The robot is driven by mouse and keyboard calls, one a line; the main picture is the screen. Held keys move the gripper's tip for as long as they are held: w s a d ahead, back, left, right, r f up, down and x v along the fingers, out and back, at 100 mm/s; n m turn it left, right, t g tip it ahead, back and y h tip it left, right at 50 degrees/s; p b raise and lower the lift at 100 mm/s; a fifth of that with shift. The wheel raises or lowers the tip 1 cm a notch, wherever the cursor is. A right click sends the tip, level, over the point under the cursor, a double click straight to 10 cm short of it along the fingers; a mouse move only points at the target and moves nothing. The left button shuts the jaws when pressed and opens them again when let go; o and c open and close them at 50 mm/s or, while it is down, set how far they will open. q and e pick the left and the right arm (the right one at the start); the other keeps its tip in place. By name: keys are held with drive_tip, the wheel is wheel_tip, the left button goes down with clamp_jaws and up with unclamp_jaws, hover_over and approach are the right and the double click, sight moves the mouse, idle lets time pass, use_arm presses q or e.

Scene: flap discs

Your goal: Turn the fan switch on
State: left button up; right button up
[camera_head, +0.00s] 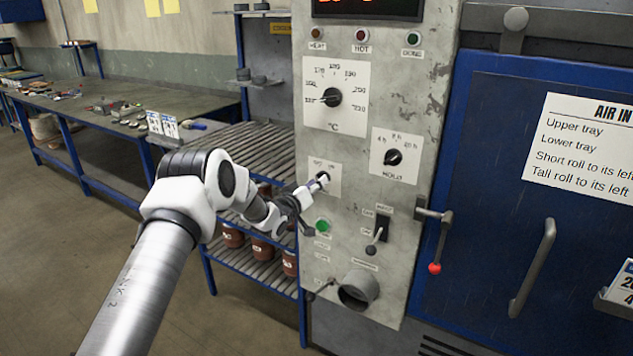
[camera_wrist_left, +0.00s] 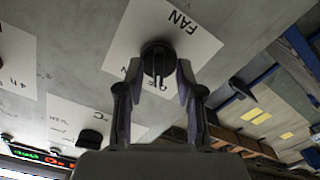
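The fan switch is a black round knob with a raised grip (camera_wrist_left: 158,62) on a white plate marked FAN (camera_wrist_left: 195,45), which appears upside down in the left wrist view. In the head view the knob (camera_head: 323,177) sits on its small plate low on the left of the grey control panel. My left gripper (camera_head: 312,190) is at the knob. In the left wrist view its fingers (camera_wrist_left: 159,75) stand apart, one on each side of the knob. A gap shows between them and the raised grip. My right gripper is in neither view.
On the panel (camera_head: 280,60) are a temperature dial (camera_head: 332,97), a HOLD dial (camera_head: 393,157), a green button (camera_head: 322,226), a toggle lever (camera_head: 374,243) and a round port (camera_head: 358,290). A red-tipped lever (camera_head: 435,267) and blue door (camera_head: 490,170) lie right. Roller shelves (camera_head: 225,150) stand left.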

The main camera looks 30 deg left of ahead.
use_arm(q)
drive_tip(key=shift+w, duration=0.2)
clamp_jaws()
drive_tip(key=shift+m+b, duration=4.05)
drive_tip(key=shift+m, duration=1.85)
